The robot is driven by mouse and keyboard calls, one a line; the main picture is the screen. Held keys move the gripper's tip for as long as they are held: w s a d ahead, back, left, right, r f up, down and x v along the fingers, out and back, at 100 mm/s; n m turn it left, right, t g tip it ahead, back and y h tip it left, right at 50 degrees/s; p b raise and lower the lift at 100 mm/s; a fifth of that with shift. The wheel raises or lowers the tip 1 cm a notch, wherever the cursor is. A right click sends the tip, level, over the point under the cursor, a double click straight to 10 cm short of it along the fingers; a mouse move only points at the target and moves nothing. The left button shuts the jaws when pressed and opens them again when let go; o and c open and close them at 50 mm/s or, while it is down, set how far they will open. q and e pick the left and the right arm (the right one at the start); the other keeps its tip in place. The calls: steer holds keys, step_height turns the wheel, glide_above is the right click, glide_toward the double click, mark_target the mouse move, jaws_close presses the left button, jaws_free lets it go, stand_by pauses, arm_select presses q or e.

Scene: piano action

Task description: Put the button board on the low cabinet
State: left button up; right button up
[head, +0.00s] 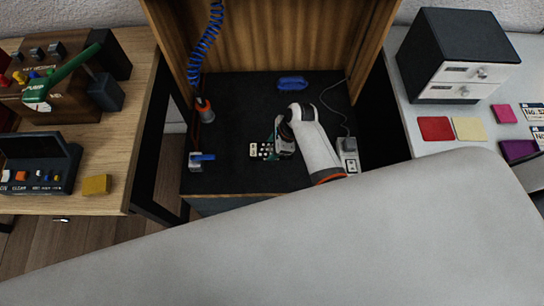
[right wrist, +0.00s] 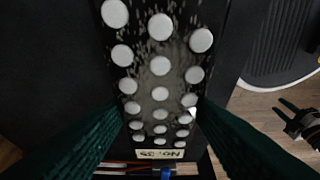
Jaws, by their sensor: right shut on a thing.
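The button board (right wrist: 160,95) is a narrow dark speckled board with rows of round white buttons and a pale label at one end. My right gripper (head: 270,148) is shut on it, with a dark green ribbed finger along each side in the right wrist view. In the head view the board (head: 262,151) shows partly beside the gripper, over the black top of the low cabinet (head: 230,110). I cannot tell whether it touches that top. What seems to be my left gripper (right wrist: 284,110) shows at the right edge of the wrist view, fingers apart and empty.
Wooden panels rise behind. A wooden bench (head: 115,180) is left, a white table (head: 405,105) right.

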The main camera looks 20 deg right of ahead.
step_height(320, 180, down, 2)
steer(key=shift+f, duration=0.15)
step_height(320, 180, down, 4)
steer(key=shift+r+b, duration=0.1)
steer(key=shift+b, duration=0.7)
arm_select(q)
steer(key=shift+w+f, duration=0.5)
steer(key=shift+f, duration=0.4)
steer(key=shift+s, duration=0.1)
arm_select(e)
steer(key=o, duration=1.1)
arm_select(q)
steer(key=shift+s, duration=0.1)
step_height(320, 180, up, 3)
steer(key=p, duration=0.3)
steer(key=shift+r, duration=0.15)
arm_select(e)
steer(key=v, duration=1.2)
